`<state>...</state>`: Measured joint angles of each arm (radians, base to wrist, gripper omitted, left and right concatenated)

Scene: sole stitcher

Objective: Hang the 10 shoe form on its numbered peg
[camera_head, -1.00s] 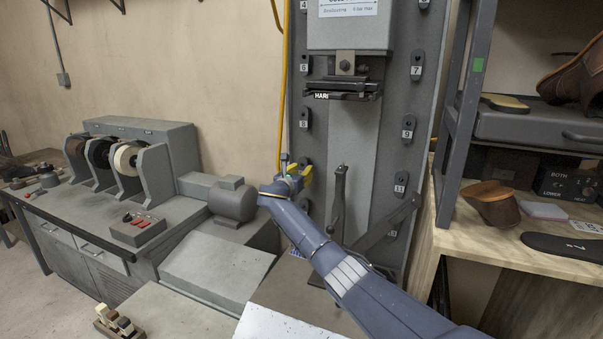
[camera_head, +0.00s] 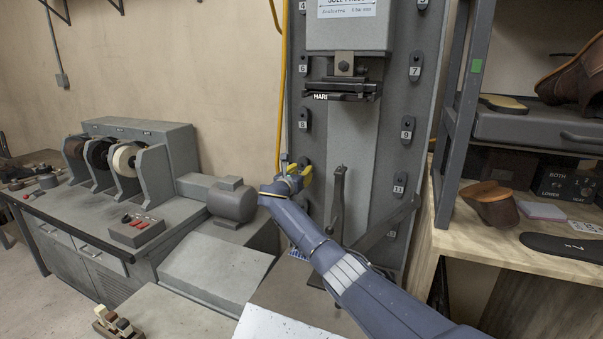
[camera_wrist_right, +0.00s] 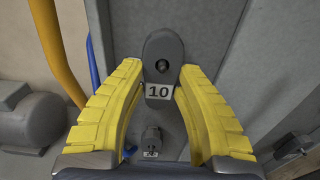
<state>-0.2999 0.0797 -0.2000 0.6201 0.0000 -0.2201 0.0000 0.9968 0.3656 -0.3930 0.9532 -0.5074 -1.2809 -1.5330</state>
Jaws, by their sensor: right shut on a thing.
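The 10 shoe form (camera_wrist_right: 162,45) is a dark grey, rounded flat piece, upright against the grey metal panel in the right wrist view. A white tag reading 10 (camera_wrist_right: 158,92) is at its lower end. A dark round spot is in its middle; I cannot tell whether this is the peg's end or an open hole. My right gripper (camera_wrist_right: 162,68) has its yellow fingers on either side of the form and is shut on it. In the head view my right gripper (camera_head: 293,175) is at the panel's left column and mostly hides the form. My left gripper is not in view.
Other numbered forms hang on the panel, such as 8 (camera_head: 304,120), 9 (camera_head: 407,130) and 11 (camera_head: 399,185). A yellow hose (camera_head: 281,100) runs along the panel's left edge. A dark lever (camera_head: 338,195) stands right of my gripper. A wooden bench (camera_head: 480,245) is at the right.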

